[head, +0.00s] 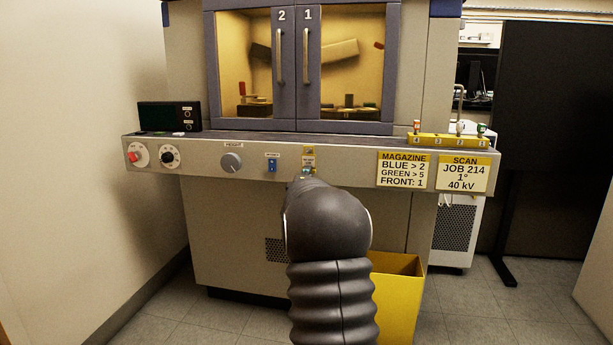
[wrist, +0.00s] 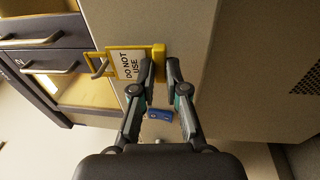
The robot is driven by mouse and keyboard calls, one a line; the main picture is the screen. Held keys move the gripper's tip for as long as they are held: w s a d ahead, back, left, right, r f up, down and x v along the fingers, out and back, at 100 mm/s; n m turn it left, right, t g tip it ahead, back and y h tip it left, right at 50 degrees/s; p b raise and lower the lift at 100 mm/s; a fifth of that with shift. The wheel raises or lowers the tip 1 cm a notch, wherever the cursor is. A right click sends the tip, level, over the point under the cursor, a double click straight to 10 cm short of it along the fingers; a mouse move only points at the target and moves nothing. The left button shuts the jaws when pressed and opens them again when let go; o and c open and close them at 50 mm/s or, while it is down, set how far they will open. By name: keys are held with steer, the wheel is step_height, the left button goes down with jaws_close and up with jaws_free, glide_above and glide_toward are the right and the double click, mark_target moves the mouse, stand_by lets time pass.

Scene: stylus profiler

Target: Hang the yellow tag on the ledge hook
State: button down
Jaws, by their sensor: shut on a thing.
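The yellow tag (wrist: 127,64) carries a white "DO NOT USE" label and lies sideways in the wrist view. My gripper (wrist: 162,65) is shut on the yellow block at its right end. A silver, hook-like piece (wrist: 99,70) shows at the label's left end. I cannot tell whether it passes through the tag's opening or only overlaps it in the picture. In the head view, a small part of the tag (head: 308,152) shows at the middle of the front ledge. My arm hides most of my gripper there.
The ledge panel (head: 204,157) has a grey knob (head: 231,162) and a blue switch (head: 272,163); the switch also shows below my fingers in the wrist view (wrist: 158,114). Two cabinet doors (head: 296,70) stand above. A yellow bin (head: 400,290) is on the floor at right.

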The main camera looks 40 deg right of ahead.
steer(key=shift+f, duration=0.5)
stand_by(0.4)
steer(key=c, duration=1.1)
jaws_free()
steer(key=shift+c, duration=0.5)
steer(key=r+b+v, duration=0.1)
steer(key=b+v, duration=0.2)
steer(key=v, duration=0.4)
steer(key=shift+s+a+f, duration=0.3)
steer(key=shift+s+f, duration=0.05)
steer(key=shift+f, duration=0.15)
